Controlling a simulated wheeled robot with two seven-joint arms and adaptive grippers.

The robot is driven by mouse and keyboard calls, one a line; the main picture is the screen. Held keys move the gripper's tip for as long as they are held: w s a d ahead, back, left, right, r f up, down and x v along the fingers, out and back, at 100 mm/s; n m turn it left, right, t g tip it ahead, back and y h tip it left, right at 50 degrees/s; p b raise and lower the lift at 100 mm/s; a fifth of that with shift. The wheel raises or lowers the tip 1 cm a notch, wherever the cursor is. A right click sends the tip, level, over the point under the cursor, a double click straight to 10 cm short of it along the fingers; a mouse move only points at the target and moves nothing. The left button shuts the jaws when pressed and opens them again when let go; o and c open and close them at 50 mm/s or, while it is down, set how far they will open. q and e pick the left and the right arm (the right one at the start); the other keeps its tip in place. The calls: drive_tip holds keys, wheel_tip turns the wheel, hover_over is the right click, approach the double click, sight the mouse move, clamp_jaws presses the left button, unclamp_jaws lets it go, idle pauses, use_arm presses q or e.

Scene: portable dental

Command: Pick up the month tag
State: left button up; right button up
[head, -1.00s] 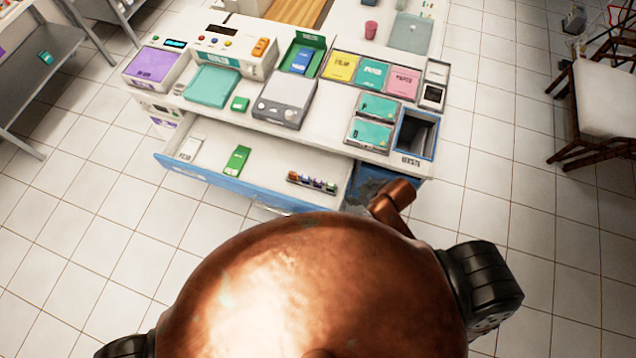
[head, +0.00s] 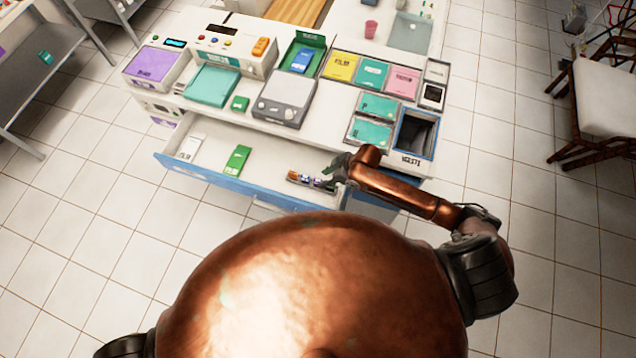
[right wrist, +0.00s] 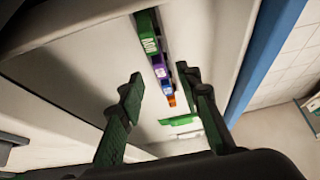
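A row of small coloured tags (head: 302,177) lies in the open drawer; I cannot tell which one is the month tag. In the right wrist view the row shows a green tag (right wrist: 148,36) with white lettering, then purple tags (right wrist: 159,68) and an orange one (right wrist: 171,99). My right gripper (head: 334,178) is over the right end of the row and hides part of it. In the right wrist view its fingers (right wrist: 160,84) are spread, with the row between and beyond them and nothing held. My left gripper is out of view.
The drawer (head: 210,162) is pulled out below the counter. A green box (head: 237,159) and a white box (head: 189,148) lie farther left in it, with bare floor between. The waste bin opening (head: 416,133) is on the counter above my right arm.

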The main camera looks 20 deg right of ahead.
sight(319, 180)
drive_tip(key=x, duration=0.5)
drive_tip(key=shift+w+a, duration=0.15)
clamp_jaws()
